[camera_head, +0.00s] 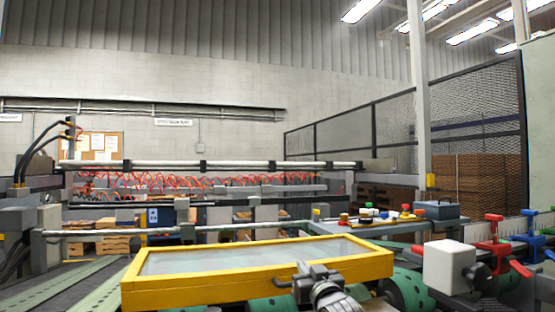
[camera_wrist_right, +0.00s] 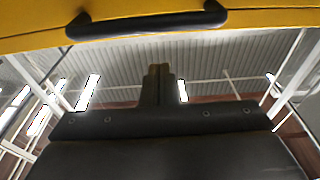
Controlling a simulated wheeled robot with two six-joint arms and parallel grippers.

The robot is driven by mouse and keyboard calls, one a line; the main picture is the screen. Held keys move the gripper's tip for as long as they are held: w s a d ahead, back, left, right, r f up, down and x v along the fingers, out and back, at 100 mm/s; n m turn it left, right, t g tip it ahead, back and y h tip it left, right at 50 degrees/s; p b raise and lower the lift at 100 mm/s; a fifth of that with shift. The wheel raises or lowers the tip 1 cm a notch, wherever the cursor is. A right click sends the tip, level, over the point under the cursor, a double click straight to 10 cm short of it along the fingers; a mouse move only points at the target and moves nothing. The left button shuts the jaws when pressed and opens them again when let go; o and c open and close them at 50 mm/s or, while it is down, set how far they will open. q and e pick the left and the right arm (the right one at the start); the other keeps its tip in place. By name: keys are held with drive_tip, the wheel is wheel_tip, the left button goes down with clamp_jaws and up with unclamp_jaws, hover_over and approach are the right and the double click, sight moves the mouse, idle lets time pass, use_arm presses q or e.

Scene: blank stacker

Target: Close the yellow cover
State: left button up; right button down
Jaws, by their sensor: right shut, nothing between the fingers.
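The yellow cover (camera_head: 200,291) is a yellow frame around a clear panel, in the lower middle of the head view. It looks raised, with its front edge toward me. A dark handle (camera_head: 283,284) is on that edge. My right gripper (camera_head: 312,272) is shut and empty, in front of the edge just right of the handle. In the right wrist view the yellow edge (camera_wrist_right: 260,17) and black handle (camera_wrist_right: 150,24) cross the top. The shut fingers (camera_wrist_right: 157,70) show below the handle, with a visible gap in the picture. My left gripper is not in view.
Green rollers (camera_head: 405,288) lie at the lower right below the cover. A white block (camera_head: 449,266) and red clamp handles (camera_head: 495,247) stand to the right. Rails with red coiled hoses (camera_head: 200,180) run behind. A mesh fence (camera_head: 480,110) is at the back right.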

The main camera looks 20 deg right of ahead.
drive_tip(key=shift+f, duration=0.15)
idle(0.3)
wheel_tip(320, 180, up, 10)
drive_tip(key=shift+b, duration=0.35)
